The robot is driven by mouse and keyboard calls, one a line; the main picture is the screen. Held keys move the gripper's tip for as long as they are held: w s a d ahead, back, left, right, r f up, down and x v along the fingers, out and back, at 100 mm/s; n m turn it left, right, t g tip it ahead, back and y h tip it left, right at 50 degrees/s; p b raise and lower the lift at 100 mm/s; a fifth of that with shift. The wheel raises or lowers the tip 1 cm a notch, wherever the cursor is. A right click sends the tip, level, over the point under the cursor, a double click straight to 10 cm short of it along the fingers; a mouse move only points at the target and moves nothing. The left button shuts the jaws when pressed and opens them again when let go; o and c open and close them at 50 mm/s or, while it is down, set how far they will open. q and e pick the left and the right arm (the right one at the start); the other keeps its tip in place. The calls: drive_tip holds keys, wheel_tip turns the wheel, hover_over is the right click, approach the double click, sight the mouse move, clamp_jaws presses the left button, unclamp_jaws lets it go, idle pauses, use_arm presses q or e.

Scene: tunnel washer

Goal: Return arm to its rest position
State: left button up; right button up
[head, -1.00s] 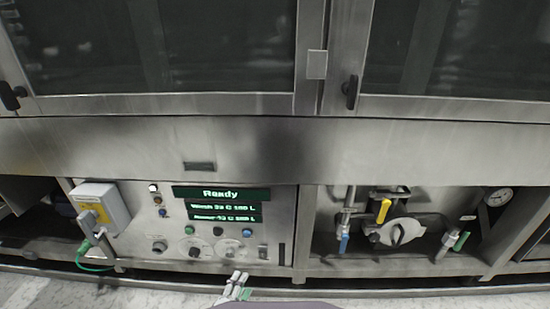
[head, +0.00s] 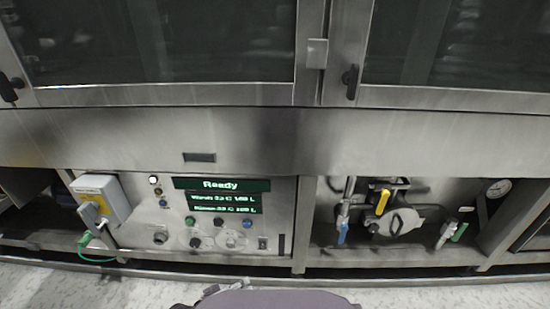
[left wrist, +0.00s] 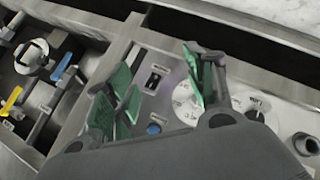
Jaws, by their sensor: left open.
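My left gripper (left wrist: 163,88) is open in the left wrist view, with green fingertips spread apart and nothing between them. It hangs over the washer's control panel (left wrist: 150,72), apart from it as far as I can tell. The panel also shows in the head view (head: 215,263), with a green-lit display (head: 221,184) reading "Ready" above knobs and buttons. My right gripper is not in view.
A grey switch box (head: 101,200) with a lever juts out left of the panel. On the right are a yellow-handled valve (head: 383,202), a blue-handled valve (head: 342,233) and a gauge (head: 498,188). Glazed doors with black handles are above. The speckled floor (head: 420,297) in front is clear.

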use_arm(q)
drive_tip(key=s+a+r+m+g+y+p, duration=0.1)
drive_tip(key=s+a+r+m+g+y, duration=0.3)
drive_tip(key=s+a, duration=0.6)
drive_tip(key=shift+s+a+r+m+g+y, duration=0.25)
drive_tip(key=shift+r+m+g, duration=0.3)
drive_tip(key=shift+m, duration=0.45)
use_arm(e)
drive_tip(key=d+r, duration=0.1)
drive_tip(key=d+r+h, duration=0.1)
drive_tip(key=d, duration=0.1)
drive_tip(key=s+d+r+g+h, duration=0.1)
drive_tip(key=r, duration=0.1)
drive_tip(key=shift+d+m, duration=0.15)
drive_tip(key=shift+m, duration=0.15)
use_arm(q)
drive_tip(key=shift+w+d+f+p, duration=0.1)
drive_tip(key=shift+w+f+p, duration=0.1)
drive_tip(key=shift+p, duration=0.35)
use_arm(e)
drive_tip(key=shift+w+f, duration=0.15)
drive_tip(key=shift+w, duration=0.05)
